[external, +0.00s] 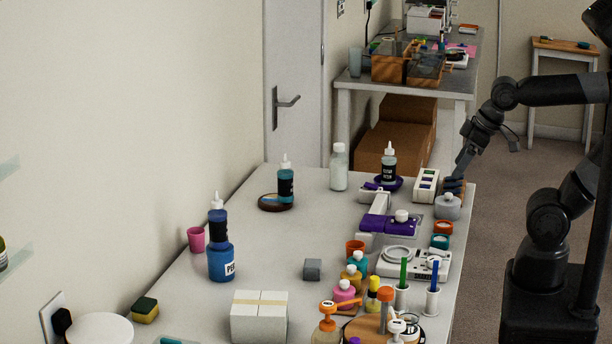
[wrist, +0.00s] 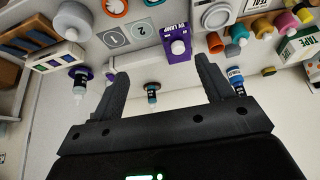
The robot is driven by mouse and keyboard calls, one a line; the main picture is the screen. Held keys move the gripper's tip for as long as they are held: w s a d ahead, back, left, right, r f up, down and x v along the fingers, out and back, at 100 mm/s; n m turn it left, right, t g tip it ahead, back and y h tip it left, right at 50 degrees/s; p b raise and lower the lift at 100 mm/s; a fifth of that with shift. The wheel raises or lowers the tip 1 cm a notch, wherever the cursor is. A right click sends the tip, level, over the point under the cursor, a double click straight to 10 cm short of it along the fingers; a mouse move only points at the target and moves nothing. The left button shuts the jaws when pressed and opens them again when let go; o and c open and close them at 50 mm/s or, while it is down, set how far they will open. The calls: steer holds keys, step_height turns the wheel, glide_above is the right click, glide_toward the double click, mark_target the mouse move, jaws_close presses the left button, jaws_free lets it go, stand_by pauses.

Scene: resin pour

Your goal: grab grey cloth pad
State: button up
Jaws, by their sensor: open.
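The grey cloth pad (external: 312,269) looks like a small grey block lying flat on the white table, left of the orange cup and apart from the things around it. A small grey shape beside the orange cup in the wrist view (wrist: 232,51) appears to be the same pad. My gripper (wrist: 160,68) is open, with nothing between its two dark fingers. In the external view my gripper (external: 470,152) hangs near the table's far right edge, well away from the pad and farther back.
A blue bottle (external: 221,262) stands left of the pad and white boxes (external: 259,318) stand in front. An orange cup (external: 355,248) and several small pots stand to its right. A purple lamp device (external: 378,223) lies between pad and gripper. The table behind the pad is clear.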

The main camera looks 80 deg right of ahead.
steer(key=n+g, duration=0.2)
steer(key=g, duration=0.4)
glide_above(312, 263)
step_height(312, 263, down, 9)
step_height(312, 263, down, 6)
steer(key=shift+w+a+r, duration=0.1)
steer(key=shift+a+r, duration=0.05)
steer(key=shift+r, duration=0.1)
steer(key=shift+f, duration=2.65)
steer(key=shift+c, duration=0.4)
